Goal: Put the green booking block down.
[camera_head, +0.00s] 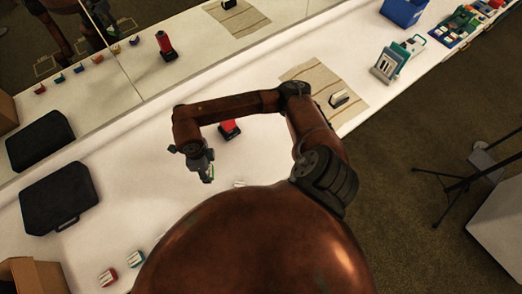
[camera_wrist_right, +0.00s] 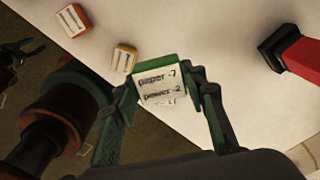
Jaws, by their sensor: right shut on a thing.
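The green booking block (camera_wrist_right: 160,82) has a white label reading "paper 7" and "power 2" in the right wrist view. My right gripper (camera_wrist_right: 164,97) is shut on it, one finger at each side. In the head view my right gripper (camera_head: 205,172) points down over the white counter (camera_head: 165,225), and a bit of the green block (camera_head: 208,179) shows at its tip. I cannot tell whether the block touches the counter. My left gripper (camera_wrist_right: 18,55) seems to show, dark, at the left edge of the right wrist view; its jaws are unclear.
A red stamp-like thing (camera_wrist_right: 300,58) with a black base stands to the right in the wrist view. An orange block (camera_wrist_right: 73,20) and a yellow block (camera_wrist_right: 124,58) lie near the counter edge. A black case (camera_head: 58,197) lies left. A mirror runs behind the counter.

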